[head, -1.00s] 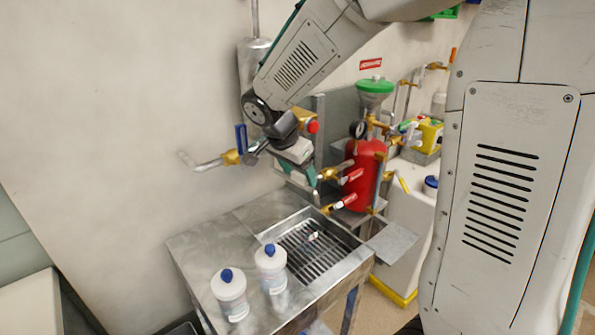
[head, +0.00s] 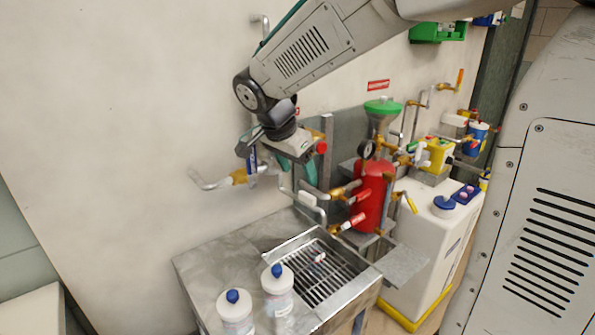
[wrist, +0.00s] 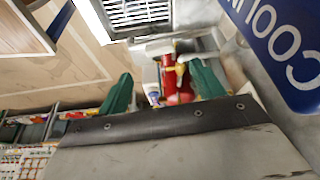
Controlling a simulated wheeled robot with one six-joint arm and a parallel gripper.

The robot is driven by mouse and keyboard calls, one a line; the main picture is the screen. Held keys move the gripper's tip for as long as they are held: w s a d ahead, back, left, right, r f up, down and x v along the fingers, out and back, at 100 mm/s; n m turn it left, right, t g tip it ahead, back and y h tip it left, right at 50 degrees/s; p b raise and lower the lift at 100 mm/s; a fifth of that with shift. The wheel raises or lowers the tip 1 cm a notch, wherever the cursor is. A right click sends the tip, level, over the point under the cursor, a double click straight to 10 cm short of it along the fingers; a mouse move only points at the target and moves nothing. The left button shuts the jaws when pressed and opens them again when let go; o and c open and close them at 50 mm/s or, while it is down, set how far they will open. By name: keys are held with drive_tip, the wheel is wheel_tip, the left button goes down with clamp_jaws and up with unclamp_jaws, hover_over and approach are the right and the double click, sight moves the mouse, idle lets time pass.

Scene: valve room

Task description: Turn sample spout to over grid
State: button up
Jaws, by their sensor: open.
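The drain grid (head: 318,288) lies in the metal sink at the lower middle of the head view. A grey bent pipe (head: 309,200), which looks like the sample spout, hangs below my gripper near the sink's back edge. My gripper (head: 292,172) has green fingers and is open, above and behind the grid. In the wrist view, its fingers (wrist: 162,90) stand wide apart with nothing clearly between them; the red vessel (wrist: 178,82) shows beyond. I cannot tell whether a finger touches the pipe.
A blue-handled valve (head: 252,160) sits left of my gripper on a wall pipe (head: 205,183). A blue lettered plate (wrist: 280,45) is close in the wrist view. The red vessel with valves (head: 371,190) stands right. Two white bottles (head: 278,290) stand front left of the grid.

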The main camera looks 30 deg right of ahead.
drive_tip(key=shift+y, duration=0.3)
drive_tip(key=r, duration=0.3)
drive_tip(key=d+r, duration=0.1)
drive_tip(key=r, duration=0.3)
drive_tip(key=d+r, duration=0.1)
drive_tip(key=r, duration=0.3)
drive_tip(key=shift+w+d+r, duration=0.1)
drive_tip(key=shift+w+d, duration=0.05)
drive_tip(key=shift+d, duration=0.05)
clamp_jaws()
approach(308, 195)
drive_tip(key=w+d+f, duration=0.3)
drive_tip(key=d+f, duration=0.5)
drive_tip(key=d, duration=0.1)
drive_tip(key=shift+s+a+r, duration=0.1)
drive_tip(key=shift+s+a, duration=0.15)
drive_tip(key=shift+a, duration=0.45)
drive_tip(key=shift+s+a+f, duration=0.1)
drive_tip(key=shift+s+a, duration=0.1)
drive_tip(key=shift+a, duration=0.5)
drive_tip(key=shift+s+a+r, duration=0.1)
drive_tip(key=shift+s+a, duration=0.15)
drive_tip(key=shift+a, duration=0.45)
drive_tip(key=shift+s+a, duration=0.3)
drive_tip(key=shift+a, duration=0.7)
